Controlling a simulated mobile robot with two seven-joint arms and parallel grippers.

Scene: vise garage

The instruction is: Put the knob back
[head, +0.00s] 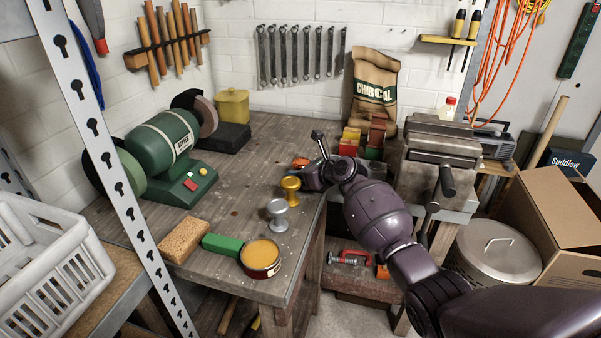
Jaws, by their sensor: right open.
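A gold knob (290,188) stands on the wooden workbench (235,235), near its right edge. A silver knob (277,213) stands just in front of it. I cannot tell which of them the task means. My right gripper (308,178) reaches in from the right over the bench edge, just behind and right of the gold knob. It is open; the fingers are small and partly hidden, and I see nothing held. My left gripper is not in view.
A green bench grinder (165,146) stands at the left. A sponge (184,240), a green block (221,245) and an open tin (260,258) line the front edge. A vise (440,150) is at the right. The bench middle is mostly clear. A perforated metal upright (112,160) crosses the left.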

